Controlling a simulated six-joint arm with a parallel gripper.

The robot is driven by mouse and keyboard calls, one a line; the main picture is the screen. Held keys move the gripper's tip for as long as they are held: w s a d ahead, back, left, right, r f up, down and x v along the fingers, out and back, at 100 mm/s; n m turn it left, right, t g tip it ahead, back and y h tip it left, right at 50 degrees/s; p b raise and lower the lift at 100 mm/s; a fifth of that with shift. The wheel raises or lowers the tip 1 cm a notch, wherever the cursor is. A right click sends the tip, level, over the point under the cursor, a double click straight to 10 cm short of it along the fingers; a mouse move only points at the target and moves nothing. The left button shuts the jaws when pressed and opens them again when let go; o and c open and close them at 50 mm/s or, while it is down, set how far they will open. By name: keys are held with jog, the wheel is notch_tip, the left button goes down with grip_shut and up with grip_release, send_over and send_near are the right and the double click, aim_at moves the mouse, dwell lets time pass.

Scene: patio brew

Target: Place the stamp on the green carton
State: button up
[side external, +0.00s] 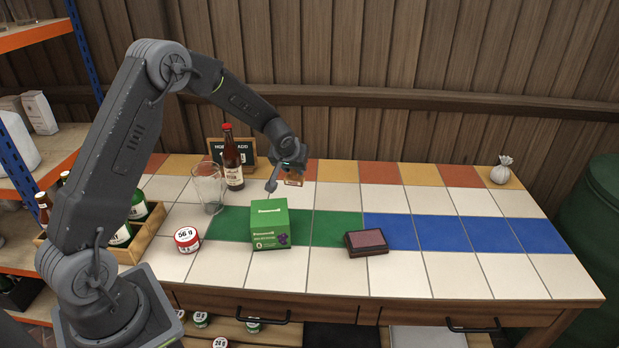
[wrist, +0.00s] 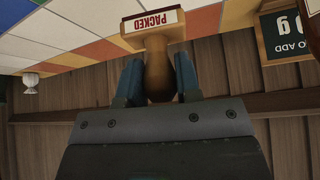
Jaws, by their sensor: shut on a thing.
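The stamp is a wooden block with a rounded wooden handle and a label reading PACKED; it shows in the wrist view (wrist: 158,65) and small in the side view (side external: 293,182). My gripper (side external: 292,168) is shut on its handle, with a finger on each side in the wrist view (wrist: 158,84). The stamp is held in the air, above the back part of the tiled table. The green carton (side external: 270,232) stands upright on the green tiles, in front of and left of my gripper in the side view. Its top looks bare.
A brown bottle (side external: 232,165) and an empty glass (side external: 209,190) stand left of my gripper, with a black sign (side external: 216,146) behind. The table's right side is mostly clear.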

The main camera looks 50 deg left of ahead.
jog(key=s+a+r+n, duration=0.15)
jog(key=s+r, duration=0.35)
jog(key=s, duration=0.5)
jog(key=s+a+r, duration=0.2)
jog(key=s+r, duration=0.3)
jog(key=s, duration=0.5)
send_over(269, 212)
notch_tip(269, 212, down, 7)
jog(key=shift+y, duration=0.4)
jog(key=shift+f, duration=2.05)
jog(key=shift+f, duration=0.15)
jog(key=o, duration=0.9)
